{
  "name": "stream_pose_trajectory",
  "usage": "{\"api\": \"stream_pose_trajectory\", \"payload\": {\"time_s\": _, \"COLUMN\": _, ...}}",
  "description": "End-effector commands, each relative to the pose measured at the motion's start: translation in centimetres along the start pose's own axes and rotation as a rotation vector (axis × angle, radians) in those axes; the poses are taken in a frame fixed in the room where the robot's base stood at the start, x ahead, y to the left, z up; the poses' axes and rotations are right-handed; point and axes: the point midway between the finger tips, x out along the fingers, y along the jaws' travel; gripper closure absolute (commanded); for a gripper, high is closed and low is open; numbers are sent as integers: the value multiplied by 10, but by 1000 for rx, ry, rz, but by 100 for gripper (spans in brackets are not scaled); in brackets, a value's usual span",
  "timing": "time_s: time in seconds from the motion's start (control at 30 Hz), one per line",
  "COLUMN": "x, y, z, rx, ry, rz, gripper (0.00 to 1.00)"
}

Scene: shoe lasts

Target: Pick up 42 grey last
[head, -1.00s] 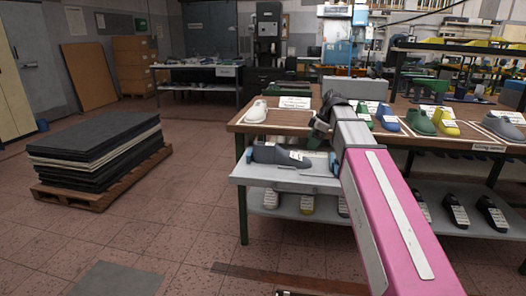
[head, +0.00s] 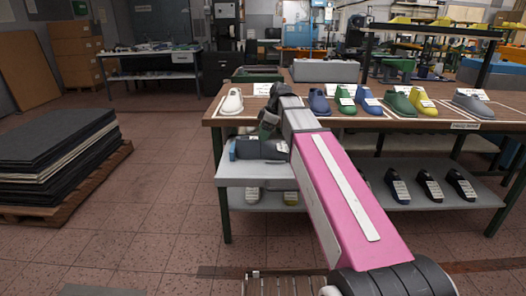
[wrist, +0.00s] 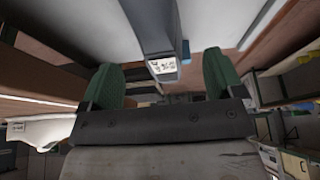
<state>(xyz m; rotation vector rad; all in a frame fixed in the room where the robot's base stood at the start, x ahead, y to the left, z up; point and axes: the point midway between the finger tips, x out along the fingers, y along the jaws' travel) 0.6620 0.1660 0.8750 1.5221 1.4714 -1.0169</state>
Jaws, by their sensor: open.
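A dark grey last (head: 262,149) with a white label lies on the light pull-out shelf (head: 250,177) at the table's left end. In the wrist view a grey last (wrist: 157,30) with a label lies between the lines of the green fingers; its number is too small to read surely. My gripper (head: 268,122) is open and empty, close to the shelf, with its fingers apart on either side (wrist: 160,85). Another grey last (head: 471,103) stands at the right end of the tabletop. My arm hides part of the shelf and table.
On the wooden tabletop (head: 300,115) stand a white last (head: 232,101) and several blue, green and yellow lasts. Black lasts (head: 430,185) lie on the lower shelf. A pallet of dark sheets (head: 55,150) stands at the left. The floor between is clear.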

Motion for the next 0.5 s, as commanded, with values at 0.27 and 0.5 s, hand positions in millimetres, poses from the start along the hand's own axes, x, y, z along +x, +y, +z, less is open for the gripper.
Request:
{"api": "stream_pose_trajectory", "payload": {"time_s": 0.27, "x": 18, "y": 0, "z": 1, "rx": 0, "ry": 0, "rz": -1, "gripper": 13}}
{"api": "stream_pose_trajectory", "payload": {"time_s": 0.5, "x": 48, "y": 1, "z": 2, "rx": 0, "ry": -1, "rz": -1, "gripper": 13}}
